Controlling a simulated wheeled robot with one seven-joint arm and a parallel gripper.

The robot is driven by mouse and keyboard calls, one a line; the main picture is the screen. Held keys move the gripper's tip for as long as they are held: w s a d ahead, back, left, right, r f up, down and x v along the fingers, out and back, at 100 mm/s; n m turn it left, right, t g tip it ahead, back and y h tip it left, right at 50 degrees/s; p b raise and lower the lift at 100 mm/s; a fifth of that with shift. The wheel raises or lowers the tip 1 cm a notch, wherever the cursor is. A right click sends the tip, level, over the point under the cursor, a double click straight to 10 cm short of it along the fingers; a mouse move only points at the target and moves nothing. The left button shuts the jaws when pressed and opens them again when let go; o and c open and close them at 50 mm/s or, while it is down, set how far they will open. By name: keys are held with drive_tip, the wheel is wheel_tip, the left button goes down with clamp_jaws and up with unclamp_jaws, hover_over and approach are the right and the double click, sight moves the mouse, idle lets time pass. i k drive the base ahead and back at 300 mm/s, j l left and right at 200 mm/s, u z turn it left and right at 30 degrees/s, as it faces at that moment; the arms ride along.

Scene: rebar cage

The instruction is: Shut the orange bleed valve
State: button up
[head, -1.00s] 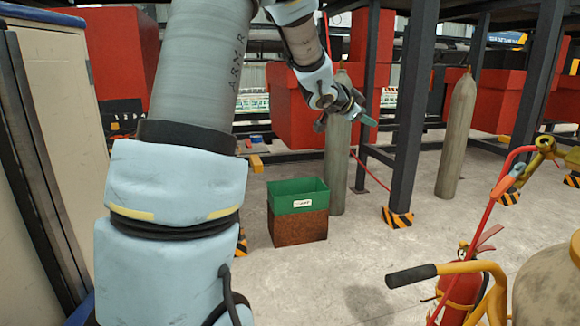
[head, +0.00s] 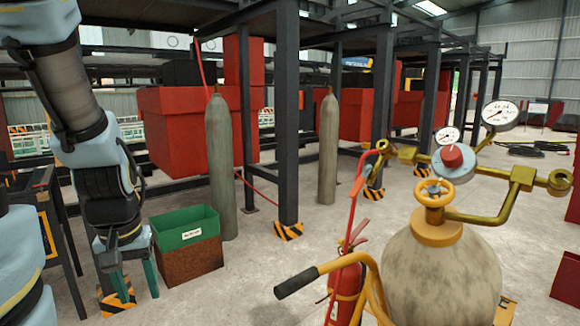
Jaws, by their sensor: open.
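An orange-yellow valve handwheel (head: 434,192) sits on top of a large stained pale tank (head: 442,280) at the right. Above it is a regulator with a red knob (head: 453,158), brass arms (head: 520,180) and dial gauges (head: 499,115). A small orange fitting (head: 360,175) hangs at the left brass end, by a red hose. I cannot tell which orange part is the bleed valve, or its setting. My gripper (head: 137,288) points down at the lower left, with its two green fingers apart and empty. It is far from the tank and regulator.
A green and rust-brown bin (head: 186,245) stands just right of my gripper. A red extinguisher (head: 345,290) and a black-gripped yellow handle (head: 296,283) stand left of the tank. Grey cylinders (head: 221,165) and dark posts (head: 287,120) stand behind.

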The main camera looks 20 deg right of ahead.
sight(358, 185)
drive_tip(key=z, duration=1.35)
